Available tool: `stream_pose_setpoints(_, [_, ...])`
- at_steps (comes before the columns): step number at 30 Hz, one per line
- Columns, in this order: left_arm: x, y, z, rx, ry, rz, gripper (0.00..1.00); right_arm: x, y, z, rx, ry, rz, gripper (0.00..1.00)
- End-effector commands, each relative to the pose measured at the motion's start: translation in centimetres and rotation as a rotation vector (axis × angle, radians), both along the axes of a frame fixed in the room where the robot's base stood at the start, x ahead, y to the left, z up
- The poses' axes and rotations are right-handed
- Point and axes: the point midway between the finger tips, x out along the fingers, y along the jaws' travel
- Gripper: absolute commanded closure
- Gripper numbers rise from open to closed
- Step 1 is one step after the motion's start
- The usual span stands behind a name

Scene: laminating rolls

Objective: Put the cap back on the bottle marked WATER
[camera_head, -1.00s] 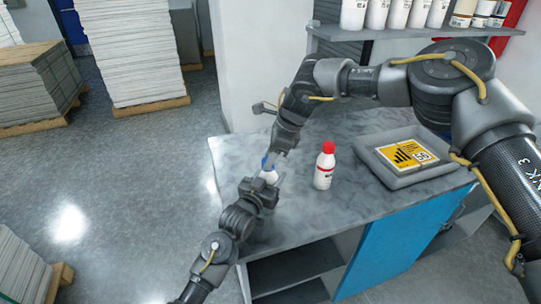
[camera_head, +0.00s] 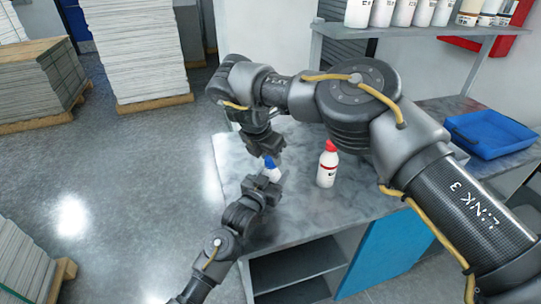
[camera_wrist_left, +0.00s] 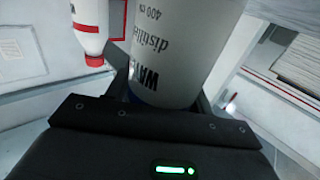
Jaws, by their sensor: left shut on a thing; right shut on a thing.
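The white WATER bottle (camera_head: 273,174) is in my left gripper (camera_head: 268,183), above the left part of the grey worktop. In the left wrist view, the bottle (camera_wrist_left: 185,45) fills the middle, with its lettering upside down, between the fingers of that gripper. The blue cap (camera_head: 269,162) is at the bottle's top, just under my right gripper (camera_head: 267,153), which is shut on it. I cannot tell whether the cap is seated or only held against the neck. The right gripper's fingertips are small and partly hidden.
A white bottle with a red cap (camera_head: 327,165) stands on the worktop (camera_head: 300,213), right of the WATER bottle. A blue tray (camera_head: 490,135) lies at the far right. White bottles (camera_head: 400,12) line the shelf above. My right arm covers much of the worktop's right side.

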Motion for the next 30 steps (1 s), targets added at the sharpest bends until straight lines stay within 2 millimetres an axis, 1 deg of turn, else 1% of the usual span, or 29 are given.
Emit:
stream_pose_setpoints(6, [0.0,0.0,0.0,-0.001,0.000,0.000,1.00,0.1,0.0,0.0,0.001,-0.002,0.000,0.88])
stream_pose_setpoints(7, [0.0,0.0,0.0,-0.001,0.000,0.000,1.00,0.1,0.0,0.1,0.001,-0.002,0.001,0.66])
stream_pose_setpoints(12, [0.0,0.0,0.0,-0.002,0.000,0.000,1.00,0.1,0.0,0.1,0.002,-0.001,0.002,0.46])
stream_pose_setpoints(20, [0.0,0.0,0.0,-0.002,0.001,0.000,1.00,0.1,0.0,0.2,0.001,-0.002,0.003,0.46])
stream_pose_setpoints(23, [0.0,0.0,0.0,-0.002,0.001,0.000,1.00,0.1,0.0,1.0,0.001,-0.005,0.004,0.46])
stream_pose_setpoints(30, [0.0,0.0,0.0,-0.002,0.001,0.000,1.00,0.1,0.0,3.9,0.000,-0.004,0.003,0.46])
